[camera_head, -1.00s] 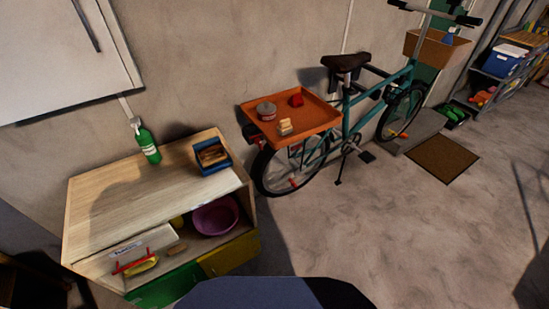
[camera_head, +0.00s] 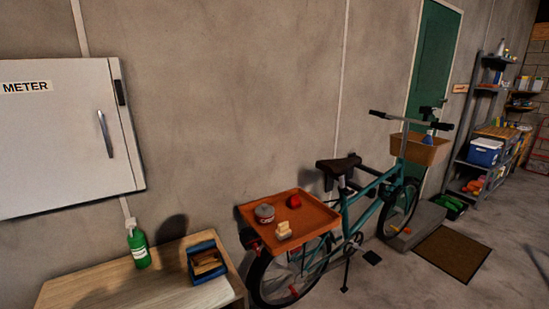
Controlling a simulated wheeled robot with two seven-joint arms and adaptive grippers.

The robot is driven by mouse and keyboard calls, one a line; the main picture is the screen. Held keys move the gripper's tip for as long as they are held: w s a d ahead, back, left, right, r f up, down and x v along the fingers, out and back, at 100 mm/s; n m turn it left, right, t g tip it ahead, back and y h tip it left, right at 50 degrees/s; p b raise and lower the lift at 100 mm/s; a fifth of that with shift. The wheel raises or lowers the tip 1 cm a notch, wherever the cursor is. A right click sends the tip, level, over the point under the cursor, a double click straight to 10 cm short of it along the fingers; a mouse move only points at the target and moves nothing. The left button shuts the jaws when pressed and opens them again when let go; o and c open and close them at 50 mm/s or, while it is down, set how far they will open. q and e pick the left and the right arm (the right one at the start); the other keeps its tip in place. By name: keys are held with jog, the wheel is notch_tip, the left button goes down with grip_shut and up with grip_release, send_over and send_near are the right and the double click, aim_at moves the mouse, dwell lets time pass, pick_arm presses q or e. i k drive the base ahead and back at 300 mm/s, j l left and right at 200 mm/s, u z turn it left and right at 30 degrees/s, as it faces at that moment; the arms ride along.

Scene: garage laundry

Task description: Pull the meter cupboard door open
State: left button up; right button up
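The meter cupboard (camera_head: 55,135) hangs on the wall at the left of the head view. It is a pale flat box with a "METER" label (camera_head: 26,87) at its upper left. A slim upright metal handle (camera_head: 105,134) sits near the right edge of its door. A small dark fitting (camera_head: 120,92) is above and right of the handle, on the edge. The door looks shut. The cupboard's left part is cut off by the picture edge. Neither of my grippers shows in this view.
A wooden cabinet (camera_head: 120,284) stands below the cupboard, with a green bottle (camera_head: 139,249) and a blue box (camera_head: 206,262) on top. A teal bicycle with an orange tray (camera_head: 318,219) stands to its right. A doormat (camera_head: 451,253) lies on open floor at the right.

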aim_at(63, 143)
jog(key=u, duration=1.55)
